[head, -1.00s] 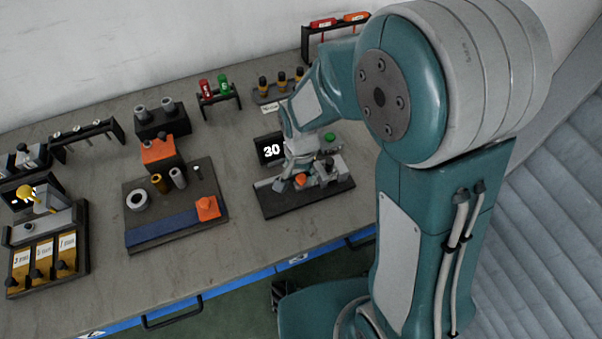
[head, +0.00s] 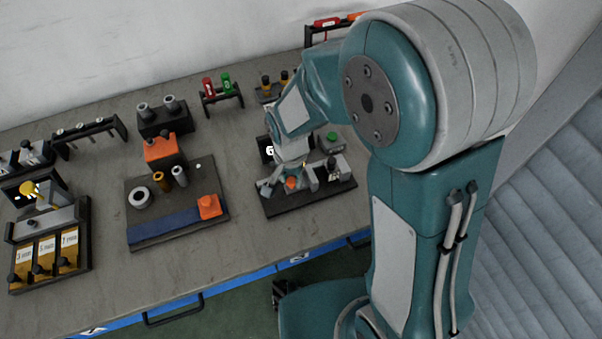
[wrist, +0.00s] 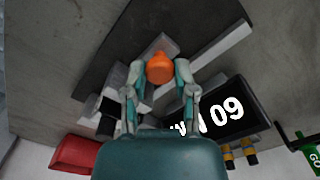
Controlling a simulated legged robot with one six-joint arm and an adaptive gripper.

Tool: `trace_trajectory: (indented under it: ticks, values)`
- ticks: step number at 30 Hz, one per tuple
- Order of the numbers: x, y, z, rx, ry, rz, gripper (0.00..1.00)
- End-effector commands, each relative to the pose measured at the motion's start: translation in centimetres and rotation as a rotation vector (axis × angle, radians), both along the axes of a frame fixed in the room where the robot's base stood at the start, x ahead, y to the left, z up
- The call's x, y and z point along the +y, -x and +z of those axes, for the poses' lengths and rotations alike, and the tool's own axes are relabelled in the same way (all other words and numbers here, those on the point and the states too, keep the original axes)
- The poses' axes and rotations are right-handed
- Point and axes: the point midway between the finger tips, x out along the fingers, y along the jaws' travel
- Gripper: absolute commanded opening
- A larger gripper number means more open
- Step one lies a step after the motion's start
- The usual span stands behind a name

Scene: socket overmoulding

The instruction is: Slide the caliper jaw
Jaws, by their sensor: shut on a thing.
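The caliper jaw's orange knob (head: 291,183) is on the dark base plate (head: 325,198) of the measuring fixture. In the wrist view the orange knob (wrist: 160,68) sits between my two fingertips. My gripper (wrist: 158,72) is shut on it, with a finger against each side. In the head view my gripper (head: 287,180) is over the left part of the fixture and hides part of the jaw. A light grey rail (wrist: 218,48) runs beside the knob.
A light block (head: 340,166) stands at the fixture's right end, near a green button (head: 331,135). A rack of red and green handles (head: 222,100) stands behind. Bare table separates the two plates.

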Motion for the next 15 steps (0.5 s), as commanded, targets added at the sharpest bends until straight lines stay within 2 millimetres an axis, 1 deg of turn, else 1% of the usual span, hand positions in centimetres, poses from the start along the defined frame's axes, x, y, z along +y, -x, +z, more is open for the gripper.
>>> trace_trajectory:
  ticks: [2,9,10,11,12,15]
  values:
    - [0.54,0.10,0.02,-0.002,-0.001,0.000,0.00]
    - [0.64,0.12,0.05,-0.002,-0.002,-0.001,0.00]
    - [0.66,0.12,0.05,-0.002,-0.002,-0.001,0.49]
    - [0.67,0.12,0.06,-0.002,-0.002,-0.001,0.63]
    - [0.67,0.12,0.05,-0.002,-0.001,0.000,0.71]
    - [0.56,0.12,0.04,-0.002,-0.001,-0.001,0.71]
